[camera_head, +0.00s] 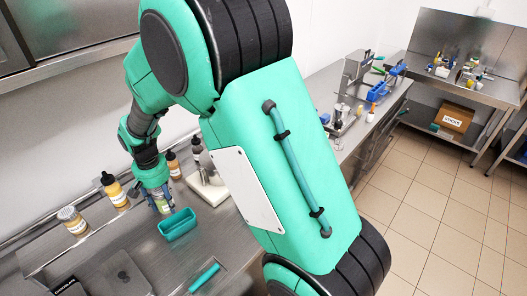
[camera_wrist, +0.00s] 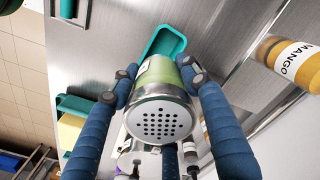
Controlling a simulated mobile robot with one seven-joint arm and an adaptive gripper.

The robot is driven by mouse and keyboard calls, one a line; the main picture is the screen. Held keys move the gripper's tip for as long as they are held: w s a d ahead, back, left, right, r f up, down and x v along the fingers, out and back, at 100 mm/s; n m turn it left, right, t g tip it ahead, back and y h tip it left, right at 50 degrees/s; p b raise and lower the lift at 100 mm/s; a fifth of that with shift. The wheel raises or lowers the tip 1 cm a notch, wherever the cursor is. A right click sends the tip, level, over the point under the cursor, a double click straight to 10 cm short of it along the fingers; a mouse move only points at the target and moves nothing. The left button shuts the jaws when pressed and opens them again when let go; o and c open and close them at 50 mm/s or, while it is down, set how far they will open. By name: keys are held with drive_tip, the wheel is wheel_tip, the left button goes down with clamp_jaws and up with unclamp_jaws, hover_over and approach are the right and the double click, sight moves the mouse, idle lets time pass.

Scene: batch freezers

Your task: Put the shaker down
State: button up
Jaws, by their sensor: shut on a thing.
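The shaker (camera_wrist: 160,112) has a perforated metal top and a pale green body. My gripper (camera_wrist: 158,74) is shut on it, with blue fingers on both sides of its body. In the head view the shaker (camera_head: 162,206) shows below my gripper (camera_head: 157,193), low over the steel counter (camera_head: 135,240), just behind and left of a teal tray (camera_head: 178,230). I cannot tell whether its base touches the counter. My fingers partly hide its body.
In the head view, bottles (camera_head: 115,192) and a grey-lidded jar (camera_head: 73,222) stand left, and another bottle (camera_head: 173,165) stands behind. Counter front-left is partly clear.

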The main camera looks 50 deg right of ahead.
drive_tip(key=s+d+f+m, duration=0.1)
drive_tip(key=s+d+f, duration=0.1)
drive_tip(key=s, duration=0.9)
drive_tip(key=s+d+f+m, duration=0.1)
drive_tip(key=s+d+f, duration=0.2)
drive_tip(key=s, duration=0.8)
drive_tip(key=s+d+f+m, duration=0.2)
drive_tip(key=s+f, duration=0.3)
drive_tip(key=s, duration=0.5)
drive_tip(key=shift+s+d+f, duration=0.35)
drive_tip(key=shift+s+d, duration=0.05)
drive_tip(key=shift+d, duration=0.2)
drive_tip(key=b, duration=0.2)
hover_over(234, 237)
drive_tip(key=shift+f, duration=0.75)
drive_tip(key=shift+f, duration=0.15)
drive_tip(key=shift+f+b, duration=0.55)
drive_tip(key=shift+f, duration=1.05)
drive_tip(key=shift+f, duration=0.2)
drive_tip(key=o, duration=1.3)
drive_tip(key=shift+c, duration=0.2)
